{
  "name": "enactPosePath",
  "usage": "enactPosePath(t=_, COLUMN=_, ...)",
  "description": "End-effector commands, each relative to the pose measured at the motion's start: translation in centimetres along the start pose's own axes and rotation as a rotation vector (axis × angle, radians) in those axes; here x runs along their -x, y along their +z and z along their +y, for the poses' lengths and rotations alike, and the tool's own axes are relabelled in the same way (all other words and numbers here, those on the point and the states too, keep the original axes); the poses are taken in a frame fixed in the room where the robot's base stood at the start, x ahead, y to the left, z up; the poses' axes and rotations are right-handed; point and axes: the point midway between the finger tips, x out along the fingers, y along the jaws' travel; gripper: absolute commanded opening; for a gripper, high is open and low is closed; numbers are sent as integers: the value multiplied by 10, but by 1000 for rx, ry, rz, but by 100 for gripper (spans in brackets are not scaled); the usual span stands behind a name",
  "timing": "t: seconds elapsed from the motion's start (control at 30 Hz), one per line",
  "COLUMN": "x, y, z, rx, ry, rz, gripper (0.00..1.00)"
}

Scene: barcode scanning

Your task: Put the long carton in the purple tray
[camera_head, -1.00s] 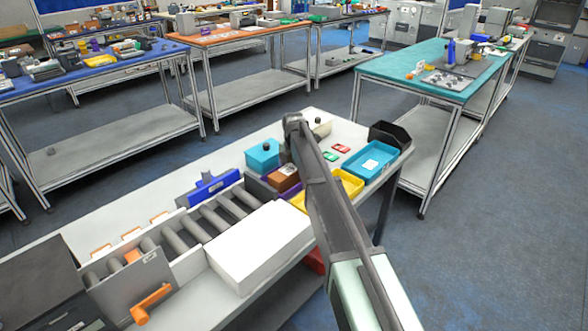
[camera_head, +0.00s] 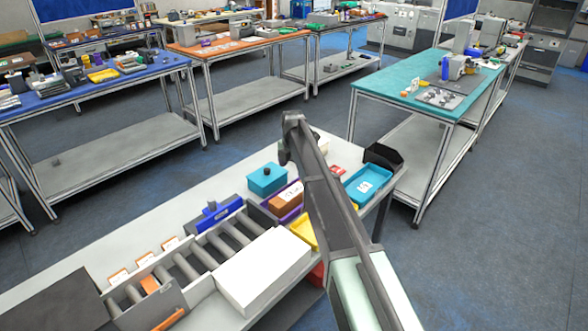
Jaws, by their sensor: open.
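A brown carton (camera_head: 285,202) with a white label lies at the purple tray (camera_head: 289,216), partly behind my arm. It seems to rest inside the tray, but I cannot tell whether it is the long carton. Only a strip of the tray's purple rim shows. My arm rises from the lower right and bends down near the back of the table. My gripper is hidden behind the arm links, so its fingers and anything near them do not show.
A teal box (camera_head: 267,180) with a dark knob stands left of the purple tray. A blue tray (camera_head: 369,186), a yellow tray (camera_head: 302,233) and a black bin (camera_head: 384,157) are around the arm. A roller conveyor (camera_head: 205,252) and large white box (camera_head: 262,270) fill the near left.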

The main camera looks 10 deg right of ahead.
Motion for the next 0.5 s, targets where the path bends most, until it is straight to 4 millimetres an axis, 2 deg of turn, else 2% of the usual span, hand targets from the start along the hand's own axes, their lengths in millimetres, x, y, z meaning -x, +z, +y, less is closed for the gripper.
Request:
enactPosePath(t=0.07, x=-2, y=-8, z=-11, rx=-53, ry=0, rz=0, gripper=85)
enactPosePath(t=0.17, x=-2, y=-38, z=-53, rx=-290, ry=0, rz=0, gripper=85)
enactPosePath(t=0.27, x=-2, y=-87, z=-121, rx=-718, ry=-1, rz=0, gripper=85)
enactPosePath(t=0.3, x=-2, y=-109, z=-152, rx=-920, ry=-1, rz=0, gripper=85)
enactPosePath(t=0.4, x=-2, y=-159, z=-222, rx=-1418, ry=0, rz=-1, gripper=85)
enactPosePath(t=0.5, x=-2, y=-197, z=-275, rx=-1824, ry=0, rz=-1, gripper=85)
